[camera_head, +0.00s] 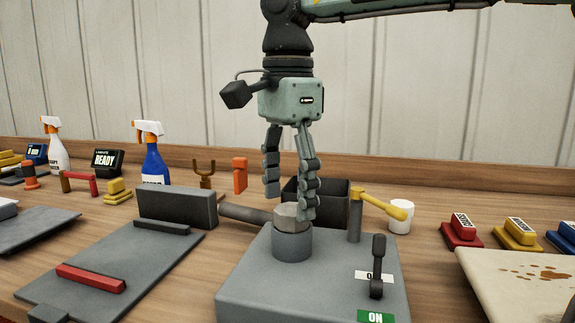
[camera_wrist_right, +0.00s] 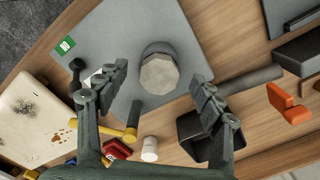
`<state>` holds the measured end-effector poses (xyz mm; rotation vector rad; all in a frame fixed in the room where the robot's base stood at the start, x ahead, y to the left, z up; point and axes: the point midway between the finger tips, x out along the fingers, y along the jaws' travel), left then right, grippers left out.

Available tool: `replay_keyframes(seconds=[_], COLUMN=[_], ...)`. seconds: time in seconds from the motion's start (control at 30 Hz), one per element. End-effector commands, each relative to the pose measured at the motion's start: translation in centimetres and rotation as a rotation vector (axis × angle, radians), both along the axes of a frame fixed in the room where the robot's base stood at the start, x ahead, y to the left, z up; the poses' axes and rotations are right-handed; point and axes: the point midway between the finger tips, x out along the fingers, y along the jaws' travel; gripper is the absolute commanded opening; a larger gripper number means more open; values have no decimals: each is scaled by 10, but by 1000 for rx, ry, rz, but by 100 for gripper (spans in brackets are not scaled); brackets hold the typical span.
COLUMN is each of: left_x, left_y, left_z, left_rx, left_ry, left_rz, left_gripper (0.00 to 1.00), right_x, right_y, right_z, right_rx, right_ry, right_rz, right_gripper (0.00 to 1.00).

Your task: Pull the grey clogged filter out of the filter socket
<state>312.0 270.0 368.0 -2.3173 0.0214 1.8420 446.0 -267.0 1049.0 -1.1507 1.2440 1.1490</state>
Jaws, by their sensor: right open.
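The grey clogged filter (camera_head: 291,217) sits in the round filter socket (camera_head: 292,244) on a grey base plate (camera_head: 250,285). Its many-sided top shows above the socket rim. In the right wrist view the filter (camera_wrist_right: 159,75) lies ahead of the fingertips, between their lines. My right gripper (camera_head: 290,205) points down, open and empty, with its fingertips just above and around the filter's height. In the head view one finger is partly in front of the filter, so I cannot tell if they touch. My left gripper is not in view.
A black lever (camera_head: 378,265) and a yellow-handled valve (camera_head: 385,203) stand on the plate right of the socket. A dark open bin (camera_head: 335,190) is behind it. A grey pipe (camera_head: 245,213) lies left. A white cup (camera_head: 400,217) stands right.

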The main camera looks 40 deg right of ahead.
Motion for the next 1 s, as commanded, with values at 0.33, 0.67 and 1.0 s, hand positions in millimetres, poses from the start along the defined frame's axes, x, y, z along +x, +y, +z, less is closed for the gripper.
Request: replay_keyframes(seconds=[0.33, 0.67, 1.0], left_x=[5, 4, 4], left_y=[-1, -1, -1], left_z=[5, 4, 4], left_rx=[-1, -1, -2], left_ry=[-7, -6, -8], left_rz=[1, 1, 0], left_gripper=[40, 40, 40], right_x=[0, 0, 0], right_y=[0, 0, 0], right_z=[-22, -22, -22], right_rx=[0, 0, 0], right_ry=[0, 0, 0], right_rz=[0, 0, 0], right_gripper=[67, 48, 37])
